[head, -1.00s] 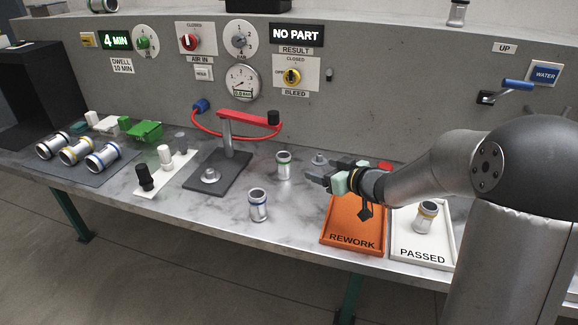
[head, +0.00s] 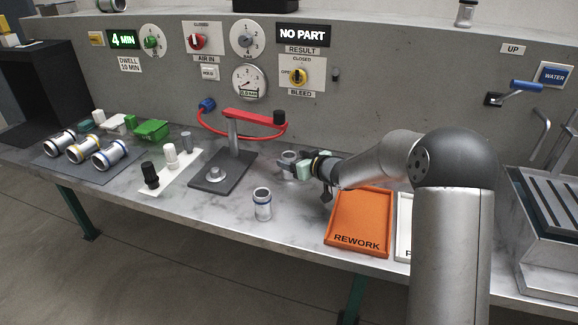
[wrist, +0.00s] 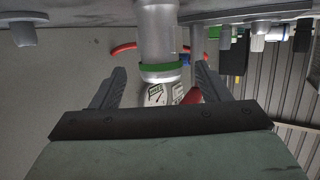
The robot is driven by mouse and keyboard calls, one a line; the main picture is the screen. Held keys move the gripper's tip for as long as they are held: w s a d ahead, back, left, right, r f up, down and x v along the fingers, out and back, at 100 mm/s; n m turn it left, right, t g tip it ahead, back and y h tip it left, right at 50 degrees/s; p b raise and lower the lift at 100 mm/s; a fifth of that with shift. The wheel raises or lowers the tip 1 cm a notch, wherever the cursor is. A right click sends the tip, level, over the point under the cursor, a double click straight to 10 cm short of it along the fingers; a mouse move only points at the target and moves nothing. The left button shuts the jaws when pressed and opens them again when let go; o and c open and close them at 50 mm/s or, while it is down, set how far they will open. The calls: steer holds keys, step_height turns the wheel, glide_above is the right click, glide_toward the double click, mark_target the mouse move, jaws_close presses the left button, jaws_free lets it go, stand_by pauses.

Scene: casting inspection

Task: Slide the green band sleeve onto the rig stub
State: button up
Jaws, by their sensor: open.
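The green band sleeve (wrist: 158,35) is a silver tube with a green ring. In the wrist view it stands between the two spread fingers of my gripper (wrist: 160,72), with gaps visible at both sides. In the head view the sleeve (head: 289,155) stands on the bench, partly hidden by my gripper (head: 285,165), which is open around it. The rig stub (head: 213,174) is a short grey peg on the dark rig plate (head: 236,172), left of my gripper. The stub looks bare. The rig's red clamp arm (head: 252,117) is above, on a post.
The orange REWORK tray (head: 358,241) is to the right. A white strip (head: 155,186) with black and white knobs and a mat (head: 60,171) with banded sleeves are at left.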

mark_target(289, 157)
steer(key=shift+x, duration=1.55)
steer(key=shift+r, duration=0.1)
steer(key=c, duration=1.3)
steer(key=shift+r, duration=0.15)
